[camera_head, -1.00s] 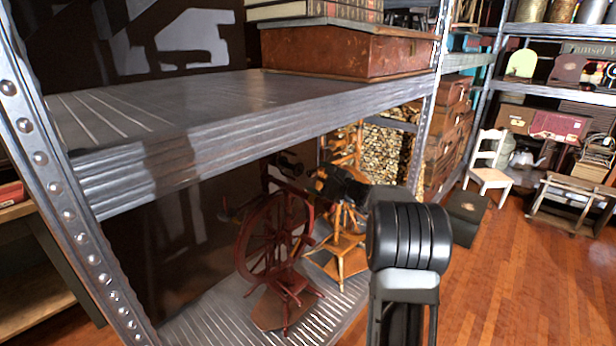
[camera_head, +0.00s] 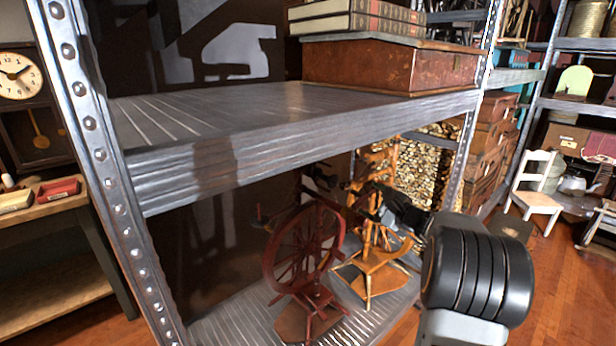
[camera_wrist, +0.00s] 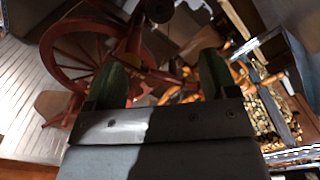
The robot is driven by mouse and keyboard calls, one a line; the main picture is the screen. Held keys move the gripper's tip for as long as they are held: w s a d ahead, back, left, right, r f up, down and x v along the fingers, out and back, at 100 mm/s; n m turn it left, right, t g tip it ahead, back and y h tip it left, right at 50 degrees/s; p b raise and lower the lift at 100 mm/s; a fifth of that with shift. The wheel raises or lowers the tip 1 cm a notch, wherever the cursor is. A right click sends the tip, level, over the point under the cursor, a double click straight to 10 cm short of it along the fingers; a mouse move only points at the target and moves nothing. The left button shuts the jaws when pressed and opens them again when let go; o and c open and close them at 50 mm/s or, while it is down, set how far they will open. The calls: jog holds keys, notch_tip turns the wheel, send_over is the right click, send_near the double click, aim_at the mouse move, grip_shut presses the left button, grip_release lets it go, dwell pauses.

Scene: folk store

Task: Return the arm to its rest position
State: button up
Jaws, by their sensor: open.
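My gripper (camera_wrist: 162,78) shows in the wrist view with its two green fingers spread apart and nothing between them. Beyond the fingers are a dark red spinning wheel (camera_wrist: 75,55) and parts of a lighter wooden one. In the head view my black arm reaches from the lower right toward the shelf, its end near the lower bay. The red spinning wheel (camera_head: 300,250) and the light wooden spinning wheel (camera_head: 372,262) stand on the lower shelf there. My fingertips cannot be made out clearly in the head view.
The metal rack's upper shelf (camera_head: 200,130) crosses above the lower bay. A brown box (camera_head: 390,68) with books sits on it. A rack post (camera_head: 100,150) and a side table (camera_head: 60,215) are at left. A white chair (camera_head: 535,190) and open wooden floor are at right.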

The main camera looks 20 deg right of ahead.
jog(key=s+a+f+n+g, duration=0.2)
jog(key=s+a+f+g, duration=0.15)
jog(key=f, duration=0.35)
jog(key=s+a+f+n+g+h+p, duration=0.1)
jog(key=s+a+f+n+g+p, duration=0.2)
jog(key=s+a+n+g, duration=0.6)
jog(key=s+a+r+n+h+p, duration=0.6)
jog(key=s+a+r+n, duration=0.2)
jog(key=s, duration=0.6)
jog(key=shift+r+n+p, duration=0.4)
jog(key=shift+r+n, duration=0.45)
jog(key=shift+n, duration=0.25)
